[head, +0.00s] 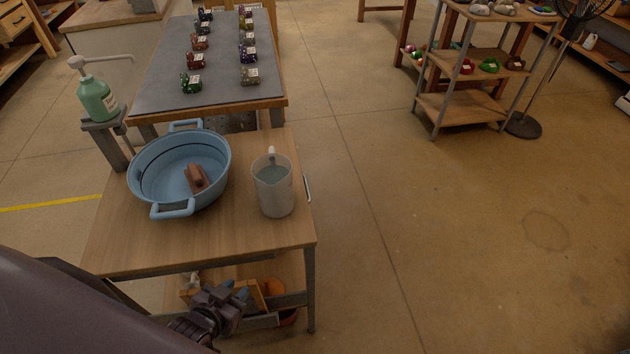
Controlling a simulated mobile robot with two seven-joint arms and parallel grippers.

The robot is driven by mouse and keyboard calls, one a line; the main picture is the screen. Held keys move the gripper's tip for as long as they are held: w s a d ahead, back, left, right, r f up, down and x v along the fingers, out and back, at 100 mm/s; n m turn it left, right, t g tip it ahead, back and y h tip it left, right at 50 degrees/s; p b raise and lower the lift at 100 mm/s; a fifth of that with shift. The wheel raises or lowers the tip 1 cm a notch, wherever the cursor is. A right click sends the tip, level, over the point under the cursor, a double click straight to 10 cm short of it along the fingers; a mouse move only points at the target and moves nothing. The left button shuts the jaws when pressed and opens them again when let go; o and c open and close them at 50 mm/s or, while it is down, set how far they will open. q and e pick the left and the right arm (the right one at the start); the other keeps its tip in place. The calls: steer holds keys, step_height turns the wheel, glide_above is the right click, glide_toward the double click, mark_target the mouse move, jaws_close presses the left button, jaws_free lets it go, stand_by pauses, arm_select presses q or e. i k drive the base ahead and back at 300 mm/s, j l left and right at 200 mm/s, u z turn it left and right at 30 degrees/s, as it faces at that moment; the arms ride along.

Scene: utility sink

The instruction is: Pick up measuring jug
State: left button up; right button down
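The measuring jug (274,190) is a translucent whitish jug that stands upright on the wooden table, near its right edge. Its handle is at the far side, and it seems to hold clear liquid. My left gripper (232,291) is low in front of the table's near edge, below and apart from the jug. Its two bluish fingertips show apart with nothing visible between them. My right gripper is not in view.
A blue basin (150,192) with a brown block (195,178) inside stands left of the jug. A soap dispenser (97,100) is at the back left. A grey-topped table (215,75) with small labelled items stands behind.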

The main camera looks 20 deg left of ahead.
mark_target(272, 173)
steer(key=i+l+z, duration=0.6)
steer(key=i+l+u, duration=0.1)
steer(key=i, duration=0.45)
steer(key=i+l+u, duration=0.1)
steer(key=i+l, duration=0.25)
steer(key=i, duration=0.15)
steer(key=i+u, duration=0.2)
steer(key=u, duration=0.25)
steer(key=i+u, duration=0.2)
steer(key=u, duration=0.3)
steer(key=i+l+u, duration=0.2)
steer(key=u, duration=0.25)
steer(key=i+l+u, duration=0.15)
steer(key=u, duration=0.35)
steer(key=i+l+u, duration=0.15)
steer(key=l+u, duration=0.15)
steer(key=u, duration=0.15)
steer(key=i+l+u, duration=0.15)
steer(key=l+u, duration=0.2)
steer(key=i+l+u, duration=0.1)
steer(key=l+u, duration=0.6)
